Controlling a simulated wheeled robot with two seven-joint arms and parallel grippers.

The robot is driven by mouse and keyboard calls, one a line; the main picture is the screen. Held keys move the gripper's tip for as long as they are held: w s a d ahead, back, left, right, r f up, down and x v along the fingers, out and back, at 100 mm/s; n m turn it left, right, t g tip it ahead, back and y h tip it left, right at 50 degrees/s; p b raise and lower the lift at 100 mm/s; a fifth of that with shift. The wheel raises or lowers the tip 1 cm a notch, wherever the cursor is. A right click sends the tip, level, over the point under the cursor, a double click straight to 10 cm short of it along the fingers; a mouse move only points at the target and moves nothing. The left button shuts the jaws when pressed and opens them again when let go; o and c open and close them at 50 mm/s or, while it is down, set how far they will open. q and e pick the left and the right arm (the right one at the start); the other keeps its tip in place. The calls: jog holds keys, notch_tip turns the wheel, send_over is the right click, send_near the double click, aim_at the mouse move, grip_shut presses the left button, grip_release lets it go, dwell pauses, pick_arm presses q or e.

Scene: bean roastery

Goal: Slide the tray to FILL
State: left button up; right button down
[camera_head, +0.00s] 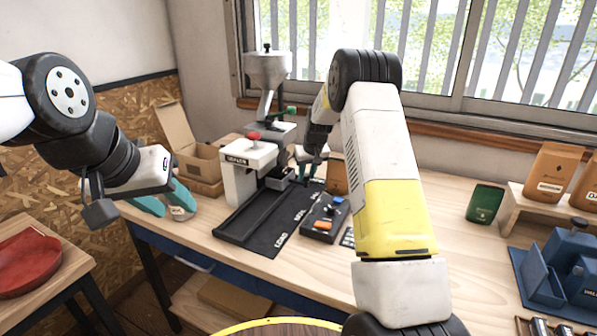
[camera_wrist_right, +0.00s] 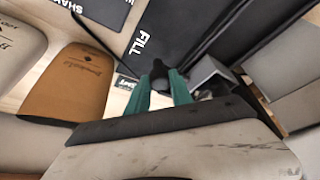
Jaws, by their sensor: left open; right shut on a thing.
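The dark slide track (camera_head: 262,222) lies on the bench with white labels; LOAD is at its near end. In the right wrist view the label FILL (camera_wrist_right: 143,38) is beside the gripper. My right gripper (camera_head: 311,160) is at the far end of the track. Its teal fingers (camera_wrist_right: 164,88) are shut on a small black knob (camera_wrist_right: 159,70). A grey metal box (camera_wrist_right: 208,72), apparently the tray, is next to the fingers; the knob's join to it is hidden. My left gripper (camera_head: 166,204) is open over the bench's left end, with a clear jar (camera_head: 182,212) at its fingers.
A white press with a red knob (camera_head: 254,135) stands over the track, with a metal hopper (camera_head: 268,68) behind. A control box (camera_head: 323,222) sits right of the track. An open carton (camera_head: 190,155) stands behind left. A green bag (camera_head: 485,204) stands right.

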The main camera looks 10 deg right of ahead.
jog(key=shift+w+d+r, duration=0.1)
jog(key=shift+w+d, duration=0.1)
jog(key=c, duration=1.1)
grip_release()
jog(key=shift+c, duration=0.2)
jog(key=v, duration=0.7)
jog(key=shift+r, duration=0.3)
jog(key=shift+s, duration=0.15)
